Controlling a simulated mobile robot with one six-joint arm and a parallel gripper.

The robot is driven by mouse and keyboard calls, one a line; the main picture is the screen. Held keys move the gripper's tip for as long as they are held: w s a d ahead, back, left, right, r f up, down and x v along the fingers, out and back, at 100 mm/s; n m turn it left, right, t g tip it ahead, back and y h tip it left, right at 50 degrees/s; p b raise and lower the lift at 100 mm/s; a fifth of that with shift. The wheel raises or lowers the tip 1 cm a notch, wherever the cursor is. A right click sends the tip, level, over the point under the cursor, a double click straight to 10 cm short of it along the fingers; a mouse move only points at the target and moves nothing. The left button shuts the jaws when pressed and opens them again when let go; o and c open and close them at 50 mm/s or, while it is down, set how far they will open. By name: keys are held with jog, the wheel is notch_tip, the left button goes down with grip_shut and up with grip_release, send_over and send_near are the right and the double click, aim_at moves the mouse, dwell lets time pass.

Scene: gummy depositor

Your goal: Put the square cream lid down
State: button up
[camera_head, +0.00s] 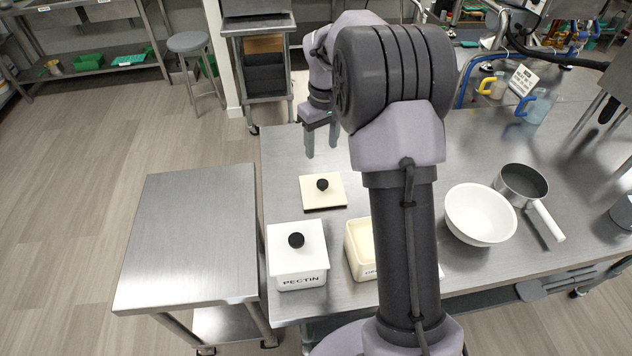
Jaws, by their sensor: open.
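The square cream lid (336,197) lies flat on the steel table (285,160), with its round black knob (322,184) on top. My gripper (322,146) is above and beyond the lid, apart from it. Its two fingers point down, spread and empty. An open cream container (354,262) stands nearer, partly hidden behind my arm. A white container marked PECTIN (300,270) stands to its left with its own black-knobbed lid on.
A white bowl (480,214) and a saucepan (522,183) with a white handle stand right of my arm. Blue-handled and yellow-handled jugs (538,106) stand at the far right. A lower steel table (195,230) at left is bare.

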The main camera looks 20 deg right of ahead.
jog(key=s+a+r+m+t, duration=0.2)
jog(key=s+a+r, duration=0.7)
jog(key=r, duration=0.2)
jog(key=s+a+r+m+t+y, duration=0.1)
jog(key=s+a, duration=0.3)
jog(key=s, duration=0.6)
jog(key=s+a+m+t+y, duration=0.1)
jog(key=s+a, duration=0.4)
jog(key=s, duration=0.6)
jog(key=shift+a+r+m+t, duration=0.15)
jog(key=shift+r+m+t, duration=0.2)
jog(key=shift+m+t, duration=0.5)
notch_tip(320, 180, down, 6)
jog(key=b, duration=0.6)
